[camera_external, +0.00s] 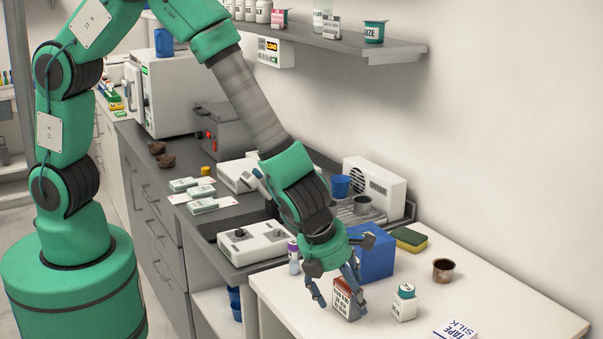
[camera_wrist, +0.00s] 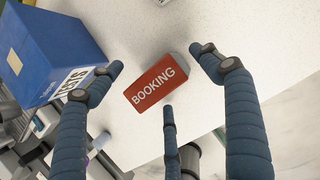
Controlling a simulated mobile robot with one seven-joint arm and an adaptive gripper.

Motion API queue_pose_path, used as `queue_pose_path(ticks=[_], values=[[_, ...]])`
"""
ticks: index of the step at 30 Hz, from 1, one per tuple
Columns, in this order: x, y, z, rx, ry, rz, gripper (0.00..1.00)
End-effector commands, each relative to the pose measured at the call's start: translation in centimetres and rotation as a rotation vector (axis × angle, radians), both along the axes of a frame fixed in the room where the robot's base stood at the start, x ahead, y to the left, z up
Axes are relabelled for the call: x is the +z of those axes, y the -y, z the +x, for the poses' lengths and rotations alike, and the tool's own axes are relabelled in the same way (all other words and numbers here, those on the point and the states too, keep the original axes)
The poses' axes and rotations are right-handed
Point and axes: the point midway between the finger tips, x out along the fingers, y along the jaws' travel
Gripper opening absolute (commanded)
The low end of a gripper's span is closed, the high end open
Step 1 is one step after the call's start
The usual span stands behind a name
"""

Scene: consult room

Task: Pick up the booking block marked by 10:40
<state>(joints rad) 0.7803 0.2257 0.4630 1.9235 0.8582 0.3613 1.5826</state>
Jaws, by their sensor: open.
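A booking block (camera_external: 345,300) stands near the front edge of the white table (camera_external: 492,292), with small print on its side; I cannot read a time there. In the wrist view its red face (camera_wrist: 157,84) reads BOOKING. My gripper (camera_external: 339,282) points down over it, with fingers at its sides. In the wrist view my gripper (camera_wrist: 157,66) is open: two fingertips are spread to the block's left and right and a third is just below it. The block lies between them, with visible gaps at left and right. Whether the third finger touches it I cannot tell.
A blue box (camera_external: 374,262) stands close behind my gripper, and a purple-capped bottle (camera_external: 294,262) stands left. A white container (camera_external: 403,308) with a green lid, a brown cup (camera_external: 443,271), a sponge (camera_external: 408,238) and a silk tape box (camera_external: 458,331) stand right. Table space beyond the cup is clear.

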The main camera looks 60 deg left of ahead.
Motion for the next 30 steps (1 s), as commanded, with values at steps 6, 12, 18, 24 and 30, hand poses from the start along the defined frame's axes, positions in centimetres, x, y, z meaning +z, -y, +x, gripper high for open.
queue_pose_path(ticks=[6,12,18,24,30], values=[[-1.08,0.01,0.49,0.001,0.001,-0.001,0.78],[-1.03,0.02,0.48,0.0,0.001,-0.001,0.78],[-1.03,0.03,0.48,0.0,0.001,-0.001,0.78],[-1.04,0.03,0.47,0.0,0.001,-0.001,0.6],[-1.06,0.01,0.46,0.0,0.0,0.0,0.2]])
